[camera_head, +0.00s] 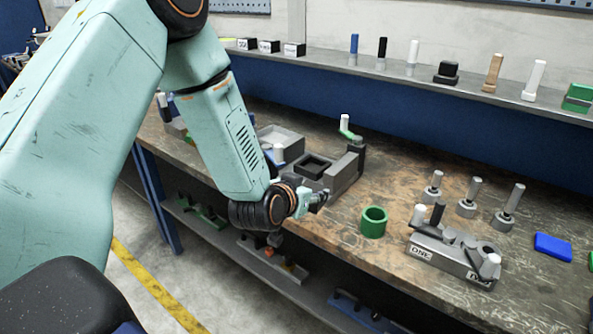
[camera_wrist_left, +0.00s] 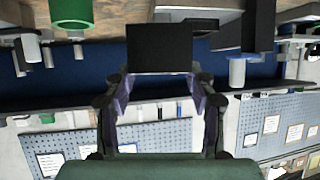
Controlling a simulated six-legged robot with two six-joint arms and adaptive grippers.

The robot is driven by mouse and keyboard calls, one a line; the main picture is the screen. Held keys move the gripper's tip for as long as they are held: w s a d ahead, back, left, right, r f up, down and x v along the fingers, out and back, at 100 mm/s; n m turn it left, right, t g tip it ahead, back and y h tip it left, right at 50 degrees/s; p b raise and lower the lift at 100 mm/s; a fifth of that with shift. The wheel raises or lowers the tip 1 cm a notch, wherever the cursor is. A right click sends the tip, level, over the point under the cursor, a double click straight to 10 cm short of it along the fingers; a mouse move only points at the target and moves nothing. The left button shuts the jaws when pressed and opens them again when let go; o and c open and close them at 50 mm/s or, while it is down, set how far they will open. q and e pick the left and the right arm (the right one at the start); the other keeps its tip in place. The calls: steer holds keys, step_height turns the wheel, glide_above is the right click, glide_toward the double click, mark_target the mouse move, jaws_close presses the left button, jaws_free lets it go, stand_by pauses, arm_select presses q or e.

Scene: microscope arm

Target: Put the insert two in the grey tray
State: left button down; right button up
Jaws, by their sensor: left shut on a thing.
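My left gripper (camera_head: 316,199) is over the front edge of the bench, left of the green ring. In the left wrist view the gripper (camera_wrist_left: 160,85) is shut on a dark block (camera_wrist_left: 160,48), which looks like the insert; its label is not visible. The block is hard to make out in the head view. A grey open tray (camera_head: 291,136) sits at the back of the bench, behind my arm and partly hidden. A grey fixture (camera_head: 345,172) with a black square frame (camera_head: 313,166) stands beyond the gripper. My right gripper is not in view.
A green ring (camera_head: 373,222) stands right of the gripper. A grey holder (camera_head: 450,258) labelled ONE, with a second label partly hidden, is farther right. A shelf (camera_head: 400,75) runs along the back.

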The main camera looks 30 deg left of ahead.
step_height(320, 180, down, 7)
steer(key=b, duration=0.7)
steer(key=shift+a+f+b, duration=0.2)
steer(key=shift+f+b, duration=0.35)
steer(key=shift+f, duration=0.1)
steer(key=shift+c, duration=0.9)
arm_select(q)
steer(key=s+d+f+m+g+h, duration=0.1)
steer(key=s+d+f+m+h, duration=0.5)
steer(key=s+d+f, duration=0.7)
steer(key=s+f+h, duration=0.1)
steer(key=s+f, duration=0.1)
steer(key=s, duration=0.1)
steer(key=shift+m+h+b, duration=0.3)
steer(key=shift+h, duration=0.1)
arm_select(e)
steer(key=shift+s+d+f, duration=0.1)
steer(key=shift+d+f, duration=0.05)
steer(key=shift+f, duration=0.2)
arm_select(q)
steer(key=shift+d, duration=0.1)
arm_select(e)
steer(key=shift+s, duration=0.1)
